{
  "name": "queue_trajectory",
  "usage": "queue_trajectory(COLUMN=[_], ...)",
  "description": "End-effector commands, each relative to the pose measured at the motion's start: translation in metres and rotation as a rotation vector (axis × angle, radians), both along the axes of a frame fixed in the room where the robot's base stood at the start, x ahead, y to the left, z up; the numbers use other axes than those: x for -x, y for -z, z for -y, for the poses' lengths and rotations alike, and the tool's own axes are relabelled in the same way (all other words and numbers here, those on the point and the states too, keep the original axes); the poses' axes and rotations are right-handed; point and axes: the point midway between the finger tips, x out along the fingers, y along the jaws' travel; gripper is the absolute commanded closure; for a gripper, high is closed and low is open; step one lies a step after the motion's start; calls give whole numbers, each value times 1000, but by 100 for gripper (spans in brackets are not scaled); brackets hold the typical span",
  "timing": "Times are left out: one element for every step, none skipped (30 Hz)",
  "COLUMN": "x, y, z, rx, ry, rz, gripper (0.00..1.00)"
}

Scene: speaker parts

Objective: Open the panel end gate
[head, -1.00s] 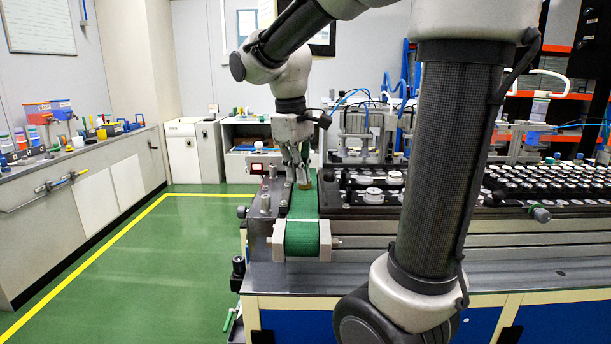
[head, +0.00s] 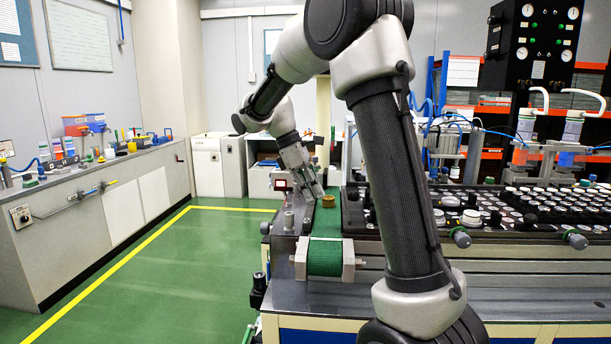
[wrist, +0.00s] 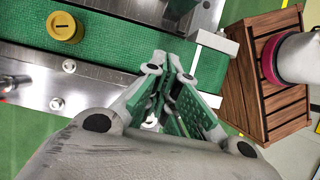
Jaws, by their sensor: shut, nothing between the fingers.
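My gripper (head: 312,193) is tilted at the left side of the green belt (head: 325,256) in the head view.
A slatted wooden crate (wrist: 250,95) stands beyond the belt's end, with a pale, pink-banded thing (wrist: 292,60) above it. A black tray (head: 500,215) with several round parts lies right of the belt. Green floor (head: 150,270) is clear on the left.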

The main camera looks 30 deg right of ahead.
Motion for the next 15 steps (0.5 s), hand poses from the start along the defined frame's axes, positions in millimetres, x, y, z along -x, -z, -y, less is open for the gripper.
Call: queue_trajectory(x=[3, 5, 8, 11, 14, 17, 18, 20, 22, 23, 24, 25, 25, 25, 25], y=[9, 14, 10, 9, 8, 7, 6, 6, 5, 5, 5, 4, 4, 4, 4], z=[4, 6, 13, 17, 20, 24, 27, 29, 32, 33, 35, 36, 37, 37, 37], rx=[0, 0, 1, 0, -1, 0, -1, -1, -1, -1, -1, -1, 0, 0, 0], ry=[2, 2, 3, 3, 4, 5, 4, 3, 2, 2, 2, 2, 2, 2, 2], rz=[-3, -3, 3, 2, 3, 3, 3, 2, 1, 1, 1, 1, 1, 1, 1], gripper=[100, 100, 100, 100, 100, 100, 100, 100, 100, 100, 100, 100, 100, 100, 100])
